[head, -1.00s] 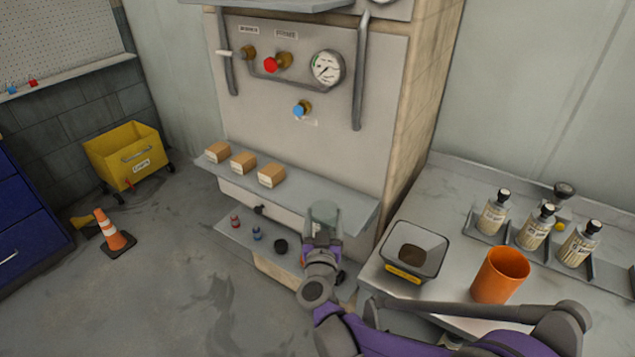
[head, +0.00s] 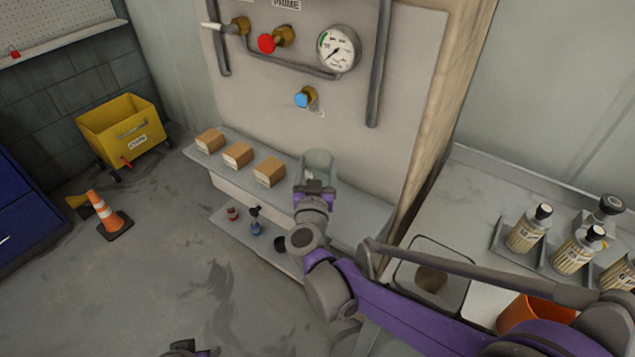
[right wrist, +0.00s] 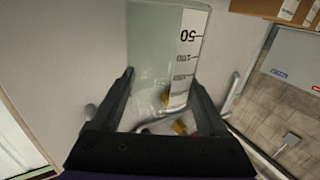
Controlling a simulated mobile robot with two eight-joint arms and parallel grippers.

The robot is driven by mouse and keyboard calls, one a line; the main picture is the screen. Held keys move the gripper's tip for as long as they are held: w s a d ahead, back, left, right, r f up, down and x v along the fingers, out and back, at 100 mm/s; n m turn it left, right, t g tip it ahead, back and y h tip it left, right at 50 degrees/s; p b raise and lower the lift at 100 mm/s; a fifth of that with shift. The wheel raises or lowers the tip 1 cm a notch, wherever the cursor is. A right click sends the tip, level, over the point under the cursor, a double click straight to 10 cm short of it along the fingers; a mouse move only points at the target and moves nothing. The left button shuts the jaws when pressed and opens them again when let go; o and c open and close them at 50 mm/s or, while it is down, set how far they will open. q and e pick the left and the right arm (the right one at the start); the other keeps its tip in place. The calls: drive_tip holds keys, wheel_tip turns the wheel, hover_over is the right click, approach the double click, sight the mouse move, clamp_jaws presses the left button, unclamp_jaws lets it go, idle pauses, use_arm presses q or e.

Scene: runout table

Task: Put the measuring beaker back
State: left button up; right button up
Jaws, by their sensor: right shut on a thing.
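The measuring beaker (head: 317,164) is clear, greenish glass. It is in my right gripper (head: 315,184), in front of the panel and over the right part of the grey ledge (head: 362,215), right of the wooden blocks. I cannot tell whether it touches the ledge. In the right wrist view the beaker (right wrist: 155,45) with its black scale marks stands between the two dark fingers of the right gripper (right wrist: 162,88). A dark part at the bottom edge of the head view seems to be my left gripper (head: 188,349); its fingers are not clear.
Three wooden blocks (head: 238,155) sit on the ledge left of the beaker. Above are a red knob (head: 267,43), a blue knob (head: 302,100) and a gauge (head: 338,50). At right, a bench holds labelled bottles (head: 528,230), an orange cup (head: 535,312) and a tray (head: 408,262).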

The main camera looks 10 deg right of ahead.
drive_tip(key=shift+w+f, duration=0.1)
drive_tip(key=shift+f, duration=2.2)
drive_tip(key=shift+b, duration=0.3)
drive_tip(key=shift+f, duration=0.2)
drive_tip(key=o, duration=1.2)
drive_tip(key=shift+o, duration=0.2)
drive_tip(key=shift+r, duration=0.15)
drive_tip(key=shift+s+r, duration=0.1)
drive_tip(key=shift+s, duration=0.1)
drive_tip(key=v, duration=1.1)
drive_tip(key=shift+s+b, duration=0.3)
drive_tip(key=shift+b, duration=0.1)
drive_tip(key=shift+a, duration=0.15)
